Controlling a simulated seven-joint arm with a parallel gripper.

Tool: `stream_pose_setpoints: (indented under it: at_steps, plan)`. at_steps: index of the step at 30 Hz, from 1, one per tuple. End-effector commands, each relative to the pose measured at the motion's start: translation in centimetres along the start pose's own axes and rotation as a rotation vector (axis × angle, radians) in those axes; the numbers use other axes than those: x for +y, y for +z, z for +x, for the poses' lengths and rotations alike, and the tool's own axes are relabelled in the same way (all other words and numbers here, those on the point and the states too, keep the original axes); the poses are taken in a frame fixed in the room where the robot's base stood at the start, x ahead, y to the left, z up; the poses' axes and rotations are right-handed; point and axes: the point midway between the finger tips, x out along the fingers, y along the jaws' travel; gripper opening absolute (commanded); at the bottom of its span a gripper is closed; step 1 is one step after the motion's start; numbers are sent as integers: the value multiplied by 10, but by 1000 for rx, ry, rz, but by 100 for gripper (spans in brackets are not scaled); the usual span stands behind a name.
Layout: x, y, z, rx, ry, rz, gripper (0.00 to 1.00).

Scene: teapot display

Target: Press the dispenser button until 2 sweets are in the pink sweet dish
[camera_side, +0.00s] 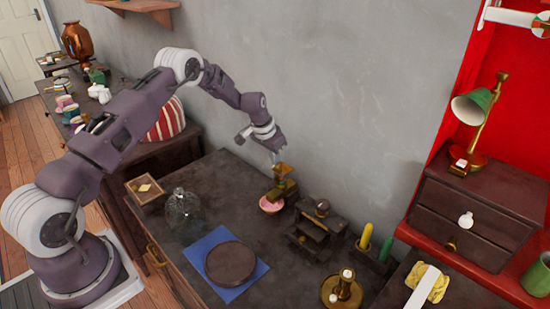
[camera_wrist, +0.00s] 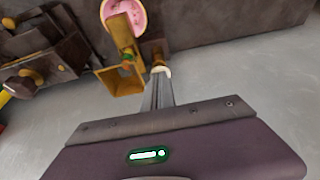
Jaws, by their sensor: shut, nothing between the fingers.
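The brass sweet dispenser (camera_side: 285,186) stands near the back edge of the dark cabinet top. Its square funnel (camera_wrist: 122,80) and chute show in the wrist view. The pink sweet dish (camera_side: 271,205) sits at the dispenser's foot, under the chute; it also shows in the wrist view (camera_wrist: 136,14), partly covered by the chute. I cannot make out how many sweets it holds. My gripper (camera_side: 275,158) is shut and empty, pointing down just above the dispenser.
A dark wooden stand (camera_side: 318,224) is close right of the dispenser. A glass dome (camera_side: 184,212), a round brown board on a blue cloth (camera_side: 205,242), and a brass candlestick (camera_side: 343,290) stand nearer the front. The grey wall (camera_side: 330,110) is close behind.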

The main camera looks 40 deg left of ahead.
Motion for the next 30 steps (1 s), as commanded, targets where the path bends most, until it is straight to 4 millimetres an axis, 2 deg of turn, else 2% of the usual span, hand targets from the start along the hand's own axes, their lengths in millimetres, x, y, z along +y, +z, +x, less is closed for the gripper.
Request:
stream_pose_setpoints:
  at_steps: [6,30]
  plan:
    - [0,7,19,-1,1,-1,0]
    - [0,10,20,-7,1,0,0]
